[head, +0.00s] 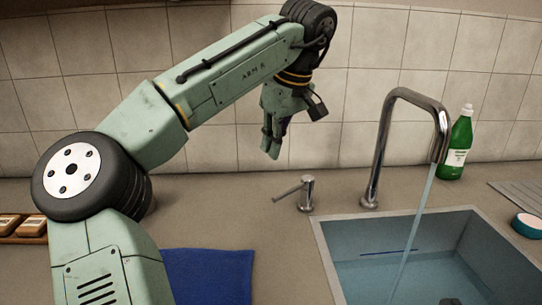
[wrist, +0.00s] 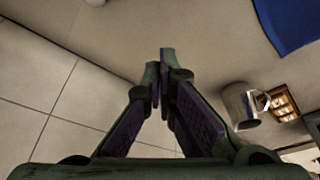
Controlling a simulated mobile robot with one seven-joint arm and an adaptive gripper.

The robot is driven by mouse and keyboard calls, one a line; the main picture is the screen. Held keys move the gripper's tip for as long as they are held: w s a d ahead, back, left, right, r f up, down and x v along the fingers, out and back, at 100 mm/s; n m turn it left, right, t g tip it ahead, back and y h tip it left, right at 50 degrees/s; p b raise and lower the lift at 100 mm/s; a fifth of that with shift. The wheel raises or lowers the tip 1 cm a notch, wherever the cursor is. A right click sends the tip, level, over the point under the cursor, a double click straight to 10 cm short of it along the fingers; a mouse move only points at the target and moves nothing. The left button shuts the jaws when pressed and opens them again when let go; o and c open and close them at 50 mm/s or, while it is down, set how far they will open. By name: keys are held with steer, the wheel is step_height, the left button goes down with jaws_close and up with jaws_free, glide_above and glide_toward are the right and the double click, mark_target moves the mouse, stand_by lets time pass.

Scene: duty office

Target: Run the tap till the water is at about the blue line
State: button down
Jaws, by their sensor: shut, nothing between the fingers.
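The chrome tap (head: 377,150) arches over the sink (head: 322,240), and a stream of water (head: 418,215) runs from its spout. Water (head: 425,272) stands in the basin. The short blue line (head: 388,252) shows on the back inner wall; the water's edge looks close below it, but the exact gap is hard to tell. The tap's lever (head: 305,190) stands on the counter left of the spout, its handle pointing left. My gripper (head: 270,152) hangs above and left of the lever, apart from it. Its fingertips (wrist: 159,75) are together and empty in the wrist view.
A green bottle (head: 458,148) stands behind the tap. A round teal-rimmed item (head: 528,224) sits right of the sink. A blue cloth (head: 210,275) lies on the front counter. A metal mug (wrist: 238,105) and a brown tray (wrist: 291,115) show in the wrist view.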

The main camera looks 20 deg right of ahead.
mark_target(293, 190)
steer(key=x, duration=0.8)
steer(key=shift+f, duration=0.25)
steer(key=shift+s+d+p, duration=0.35)
steer(key=shift+s+p, duration=0.1)
steer(key=shift+s, duration=0.4)
steer(key=shift+s+d+p, duration=0.4)
steer(key=shift+s+p, duration=0.05)
steer(key=shift+s, duration=0.4)
steer(key=shift+r, duration=0.1)
steer(key=shift+s+d, duration=0.2)
steer(key=shift+s, duration=0.3)
steer(key=shift+w, duration=0.1)
